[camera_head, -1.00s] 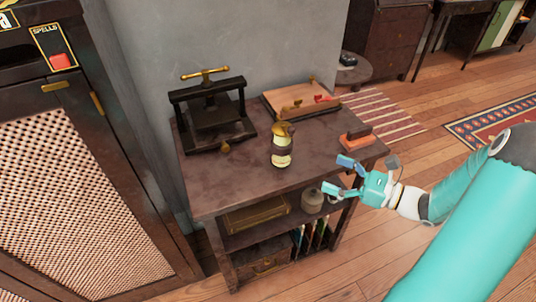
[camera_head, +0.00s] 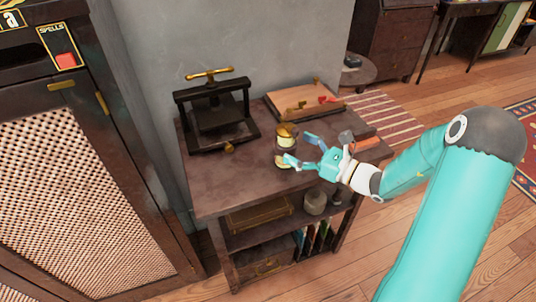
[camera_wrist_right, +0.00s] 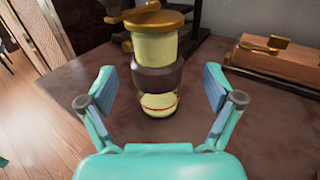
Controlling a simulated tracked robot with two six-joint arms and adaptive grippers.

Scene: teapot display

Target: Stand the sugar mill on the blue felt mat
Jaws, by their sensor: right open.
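The sugar mill (camera_head: 286,131), a pale yellow-green cylinder with a brass top and a dark band, stands upright on the dark table. It also shows in the right wrist view (camera_wrist_right: 156,50), with its crank on top. My right gripper (camera_head: 301,149) is open at the near right side of the mill and partly hides its lower half. In the wrist view the mill stands between and just beyond the spread fingers; I see no contact. No blue felt mat shows in these frames. My left gripper is out of view.
A black press (camera_head: 215,112) with a brass handle stands at the table's (camera_head: 225,182) back left. A wooden board (camera_head: 300,99) with red and brass parts lies at the back right. An orange block (camera_head: 364,143) is near the right edge. The front left tabletop is clear.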

